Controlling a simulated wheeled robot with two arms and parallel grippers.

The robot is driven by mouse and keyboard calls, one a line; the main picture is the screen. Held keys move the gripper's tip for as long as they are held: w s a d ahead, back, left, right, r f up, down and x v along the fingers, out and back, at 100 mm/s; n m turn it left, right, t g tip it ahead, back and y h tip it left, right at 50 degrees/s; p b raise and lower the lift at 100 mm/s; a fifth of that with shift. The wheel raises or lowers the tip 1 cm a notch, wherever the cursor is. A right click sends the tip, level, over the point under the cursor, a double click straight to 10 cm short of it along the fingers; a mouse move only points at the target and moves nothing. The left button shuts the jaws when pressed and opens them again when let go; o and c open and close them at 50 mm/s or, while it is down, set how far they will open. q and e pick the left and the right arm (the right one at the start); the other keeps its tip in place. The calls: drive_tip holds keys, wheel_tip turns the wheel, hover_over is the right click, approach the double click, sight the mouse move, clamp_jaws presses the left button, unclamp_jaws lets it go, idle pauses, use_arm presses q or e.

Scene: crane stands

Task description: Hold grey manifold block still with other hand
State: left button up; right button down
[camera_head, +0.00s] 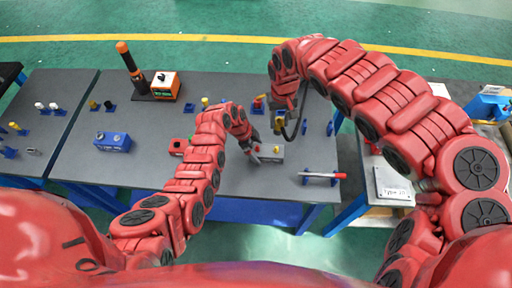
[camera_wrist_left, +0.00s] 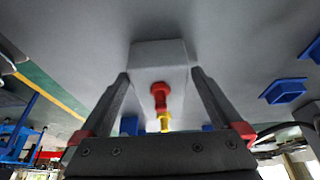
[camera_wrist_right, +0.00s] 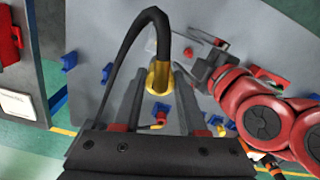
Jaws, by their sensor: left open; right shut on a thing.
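The grey manifold block (camera_head: 270,153) sits on the dark grey tabletop (camera_head: 235,182), right of the middle. In the left wrist view the block (camera_wrist_left: 158,55) shows a red fitting (camera_wrist_left: 159,92) and a yellow fitting (camera_wrist_left: 165,122) in line with it. My left gripper (camera_head: 256,154) is open, with one finger on each side of the block; I cannot tell whether they touch it. My right gripper (camera_wrist_right: 158,82) is shut on a black hose (camera_wrist_right: 140,33) with a yellow end (camera_wrist_right: 158,75). The hose arcs up over the right gripper, above the table behind the block.
A blue box (camera_head: 113,141) stands at the table's left. Several small fittings on blue holders stand around the block.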

use_arm(q)
clamp_jaws()
idle(0.5)
idle(0.8)
